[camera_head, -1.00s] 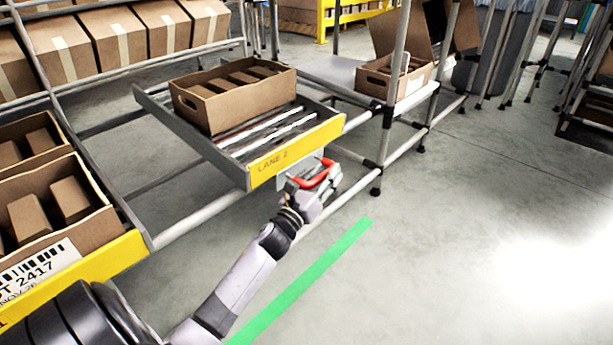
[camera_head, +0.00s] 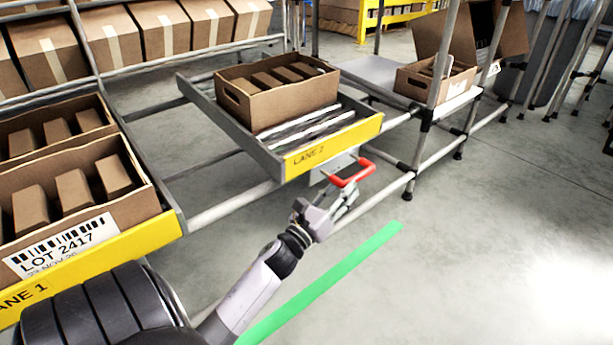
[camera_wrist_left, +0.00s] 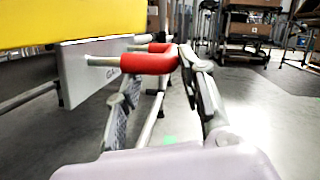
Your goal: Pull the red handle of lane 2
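The red handle (camera_head: 352,173) is a U-shaped bar on a light plate below the yellow LANE 2 sign (camera_head: 332,146), at the front of the lane 2 tray. My left gripper (camera_head: 345,198) is just below and in front of the handle, with its fingers apart. In the left wrist view the handle (camera_wrist_left: 150,62) lies at and beyond the fingertips of the open gripper (camera_wrist_left: 160,90); no grip on it shows. A brown carton (camera_head: 280,108) with several small boxes sits in the tray. My right gripper is not in view.
Lane 1 (camera_head: 95,262), at left, holds open cartons behind a yellow front. Rack posts (camera_head: 436,95) and a smaller carton (camera_head: 432,80) stand to the right. A green floor line (camera_head: 322,283) runs below. The floor at right is clear.

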